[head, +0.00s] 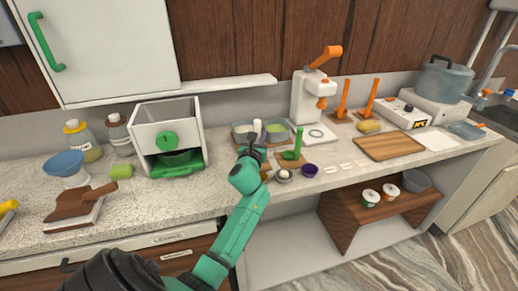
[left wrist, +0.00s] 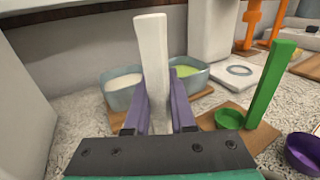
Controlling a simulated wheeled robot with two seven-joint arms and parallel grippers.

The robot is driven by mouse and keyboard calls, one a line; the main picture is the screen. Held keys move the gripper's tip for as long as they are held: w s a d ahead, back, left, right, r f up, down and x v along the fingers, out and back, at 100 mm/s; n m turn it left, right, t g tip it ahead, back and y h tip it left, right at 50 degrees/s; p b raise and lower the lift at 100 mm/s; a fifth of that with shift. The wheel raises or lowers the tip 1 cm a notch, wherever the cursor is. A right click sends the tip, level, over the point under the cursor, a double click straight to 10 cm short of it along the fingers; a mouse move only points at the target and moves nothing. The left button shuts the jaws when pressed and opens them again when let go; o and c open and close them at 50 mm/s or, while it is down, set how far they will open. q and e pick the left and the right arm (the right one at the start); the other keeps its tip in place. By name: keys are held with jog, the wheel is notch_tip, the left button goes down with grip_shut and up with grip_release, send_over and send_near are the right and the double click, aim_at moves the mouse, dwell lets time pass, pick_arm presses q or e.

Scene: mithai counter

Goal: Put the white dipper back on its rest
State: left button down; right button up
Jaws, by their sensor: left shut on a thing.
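My left gripper (head: 256,143) is shut on the white dipper (head: 257,126), which stands nearly upright; the left wrist view shows its pale handle (left wrist: 151,55) between the purple fingers (left wrist: 158,110). The dipper's lower end is hidden behind the gripper. To the right, a green dipper (head: 298,143) stands on a wooden rest (left wrist: 256,136), its green cup (left wrist: 229,119) low on the wood. The white dipper's own rest cannot be made out; the gripper covers that part of the counter. My right gripper is out of view.
Two blue-grey tubs, one with white contents (left wrist: 123,84) and one with green (left wrist: 190,72), stand just behind the gripper. A purple bowl (head: 309,171) and a small bowl (head: 284,177) sit near the front. A green-and-white machine (head: 167,135) stands left; a white press (head: 309,98) stands behind right.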

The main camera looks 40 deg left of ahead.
pick_arm(q)
notch_tip(320, 180, down, 2)
jog(key=shift+s+d+f+b, duration=0.1)
jog(key=shift+f+b, duration=0.1)
jog(key=shift+b, duration=0.25)
jog(key=shift+s+f, duration=0.15)
jog(key=shift+f, duration=0.4)
jog(key=c, duration=0.8)
grip_release()
jog(key=shift+r, duration=0.15)
jog(key=shift+o, duration=0.2)
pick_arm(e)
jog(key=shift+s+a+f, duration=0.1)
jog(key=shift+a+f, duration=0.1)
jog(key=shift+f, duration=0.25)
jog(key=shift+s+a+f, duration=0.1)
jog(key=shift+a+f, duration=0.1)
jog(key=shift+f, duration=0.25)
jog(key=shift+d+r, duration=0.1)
